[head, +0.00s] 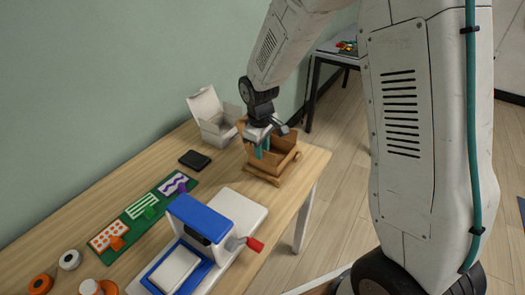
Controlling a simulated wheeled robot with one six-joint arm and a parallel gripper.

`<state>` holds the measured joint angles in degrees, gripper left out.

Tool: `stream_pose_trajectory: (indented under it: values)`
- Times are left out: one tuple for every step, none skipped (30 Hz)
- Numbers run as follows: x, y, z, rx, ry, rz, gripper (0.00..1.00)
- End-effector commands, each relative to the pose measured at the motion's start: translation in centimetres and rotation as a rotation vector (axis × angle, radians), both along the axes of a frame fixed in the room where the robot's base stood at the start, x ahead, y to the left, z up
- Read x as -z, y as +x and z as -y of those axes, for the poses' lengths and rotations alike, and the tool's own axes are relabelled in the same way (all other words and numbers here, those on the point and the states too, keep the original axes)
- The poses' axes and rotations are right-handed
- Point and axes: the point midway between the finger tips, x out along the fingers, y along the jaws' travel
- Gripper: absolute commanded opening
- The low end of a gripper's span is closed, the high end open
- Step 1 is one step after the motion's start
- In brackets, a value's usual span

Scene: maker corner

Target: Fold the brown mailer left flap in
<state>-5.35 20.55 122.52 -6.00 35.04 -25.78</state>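The brown mailer (287,161) is an open cardboard box near the right end of the wooden table. A flap sticks out low at its front right corner, and part of its left side is hidden by my gripper. My gripper (262,149) points down over the left part of the mailer, with its teal fingertips at or just inside the box opening. Whether the fingertips touch a flap or a wall cannot be made out. The gap between the fingers is too small in this view to judge.
A white open box (213,122) with a raised lid stands just behind left. A black pad (194,159) lies left of the mailer. A blue and white press (195,220) with a red-tipped lever (254,244) stands in front. A green board (146,209) lies further left.

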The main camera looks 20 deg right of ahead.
Motion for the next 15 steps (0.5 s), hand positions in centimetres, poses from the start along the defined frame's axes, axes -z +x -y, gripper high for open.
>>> stream_pose_trajectory:
  values:
    - [0.54, -0.02, 0.04, 0.000, 0.000, -0.002, 0.24]
    - [0.77, -0.01, 0.04, 0.000, 0.000, -0.001, 0.24]
    - [1.01, 0.02, 0.04, 0.000, 0.000, -0.001, 0.24]
    - [1.13, 0.01, 0.04, 0.000, 0.000, 0.000, 0.24]
    - [1.21, 0.02, 0.04, 0.000, 0.000, 0.000, 0.24]
    - [1.27, 0.02, 0.03, 0.000, 0.000, 0.000, 0.24]
    - [1.29, 0.02, 0.03, 0.000, 0.000, 0.000, 0.24]
    - [1.29, 0.03, 0.03, 0.000, 0.000, 0.000, 0.24]
    - [1.29, 0.03, 0.02, 0.000, 0.000, 0.000, 0.24]
    - [1.28, 0.03, 0.02, 0.000, 0.000, 0.000, 0.24]
    - [1.28, 0.03, 0.02, 0.000, 0.000, 0.000, 0.24]
    - [1.27, 0.02, 0.01, 0.000, 0.000, 0.000, 0.24]
    - [1.27, 0.02, 0.01, 0.000, 0.000, 0.000, 0.19]
    - [1.27, 0.02, 0.01, 0.000, 0.000, 0.000, 0.10]
    - [1.26, 0.02, 0.01, 0.000, 0.000, 0.000, 0.00]
